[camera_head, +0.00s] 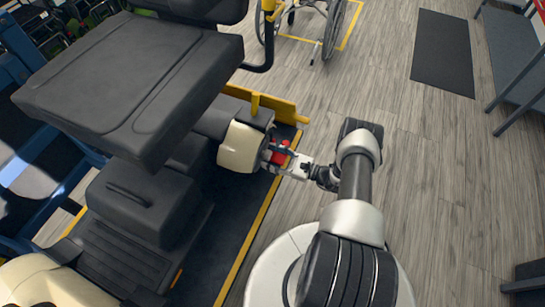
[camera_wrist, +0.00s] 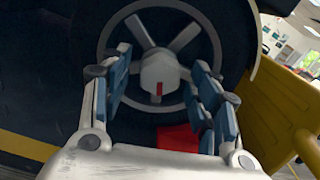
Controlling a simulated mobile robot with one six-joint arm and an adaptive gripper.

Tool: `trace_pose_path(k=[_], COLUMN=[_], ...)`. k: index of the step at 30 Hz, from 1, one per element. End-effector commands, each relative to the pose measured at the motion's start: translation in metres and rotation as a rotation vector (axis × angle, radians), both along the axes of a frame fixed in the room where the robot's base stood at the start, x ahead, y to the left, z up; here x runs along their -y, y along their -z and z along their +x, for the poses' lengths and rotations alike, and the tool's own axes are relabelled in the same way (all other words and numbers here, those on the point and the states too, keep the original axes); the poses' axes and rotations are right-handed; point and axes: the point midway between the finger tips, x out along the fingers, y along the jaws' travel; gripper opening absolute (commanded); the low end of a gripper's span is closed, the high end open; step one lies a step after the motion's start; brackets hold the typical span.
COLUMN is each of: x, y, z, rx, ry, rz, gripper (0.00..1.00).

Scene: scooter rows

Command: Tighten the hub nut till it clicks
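The hub nut (camera_wrist: 158,72) is a pale grey nut with a short red mark, at the centre of a spoked wheel (camera_wrist: 137,28) in the wrist view. My gripper (camera_wrist: 161,66) faces the wheel, with one blue-padded finger on each side of the nut. Gaps show between both fingers and the nut, so it is open and holds nothing. How deep the nut lies between the fingers is unclear. In the head view my gripper (camera_head: 273,159) reaches the side of the scooter (camera_head: 138,85), beside its cream fender (camera_head: 240,147); the nut is hidden there.
A red part (camera_wrist: 178,141) shows below the fingers, also in the head view (camera_head: 281,152). A yellow plate (camera_wrist: 285,115) stands at the right. A wheelchair (camera_head: 313,20) stands at the back. Wooden floor (camera_head: 440,160) is clear to the right, around a dark mat (camera_head: 442,52).

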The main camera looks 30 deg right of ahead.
Motion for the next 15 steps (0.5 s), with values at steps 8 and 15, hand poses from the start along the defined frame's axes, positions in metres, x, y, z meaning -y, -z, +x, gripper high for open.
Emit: trace_pose_path(k=[8,15], x=[0.0000,0.0000], y=[0.0000,0.0002], z=[-0.0002,-0.0004], rx=[0.000,0.000], ry=[0.000,-0.001], rz=[0.000,0.000], gripper=[0.36,0.20])
